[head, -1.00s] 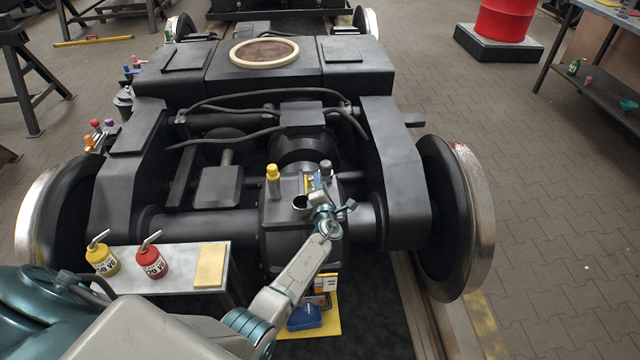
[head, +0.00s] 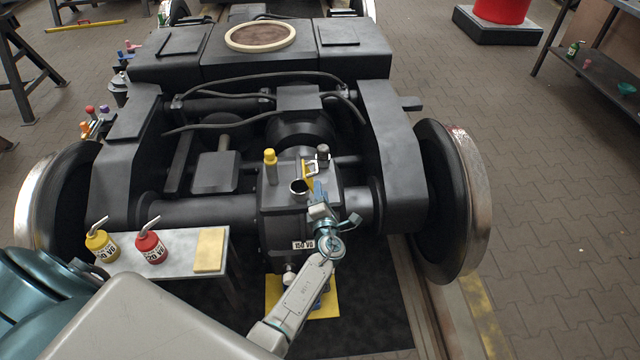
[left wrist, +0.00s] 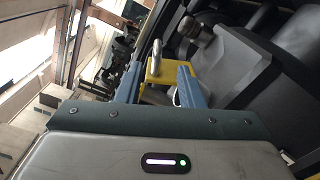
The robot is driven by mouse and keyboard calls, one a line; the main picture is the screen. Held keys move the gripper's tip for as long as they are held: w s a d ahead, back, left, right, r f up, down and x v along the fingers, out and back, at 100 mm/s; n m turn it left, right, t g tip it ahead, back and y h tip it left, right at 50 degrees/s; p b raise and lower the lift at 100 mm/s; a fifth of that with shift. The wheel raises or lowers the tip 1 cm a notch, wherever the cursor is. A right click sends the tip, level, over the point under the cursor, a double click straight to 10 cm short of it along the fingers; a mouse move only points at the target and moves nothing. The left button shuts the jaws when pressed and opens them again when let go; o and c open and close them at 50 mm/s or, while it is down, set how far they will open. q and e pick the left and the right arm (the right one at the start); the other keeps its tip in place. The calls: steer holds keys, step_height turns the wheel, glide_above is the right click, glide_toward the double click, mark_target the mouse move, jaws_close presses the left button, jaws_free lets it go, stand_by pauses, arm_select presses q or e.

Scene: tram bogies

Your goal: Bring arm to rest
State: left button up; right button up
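My left gripper (head: 314,188) is over the near side of the dark gearbox (head: 272,222) in the middle of the bogie. In the left wrist view its two blue fingers (left wrist: 160,84) stand apart. A yellow piece with a silver loop (left wrist: 157,68) shows in the gap beyond them, and I see no grip on it. In the head view a yellow piece (head: 306,168) is beside the open round filler neck (head: 299,187) and the dark-capped post (head: 322,152). My right gripper is out of view.
A small grey table (head: 182,247) at left holds a yellow oil can (head: 102,246), a red oil can (head: 150,247) and a yellow pad (head: 209,250). A yellow mat (head: 275,290) lies below my forearm. Large wheels (head: 455,205) flank the bogie.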

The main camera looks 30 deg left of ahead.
arm_select(q)
steer(key=shift+s+d, duration=0.1)
steer(key=shift+s, duration=0.05)
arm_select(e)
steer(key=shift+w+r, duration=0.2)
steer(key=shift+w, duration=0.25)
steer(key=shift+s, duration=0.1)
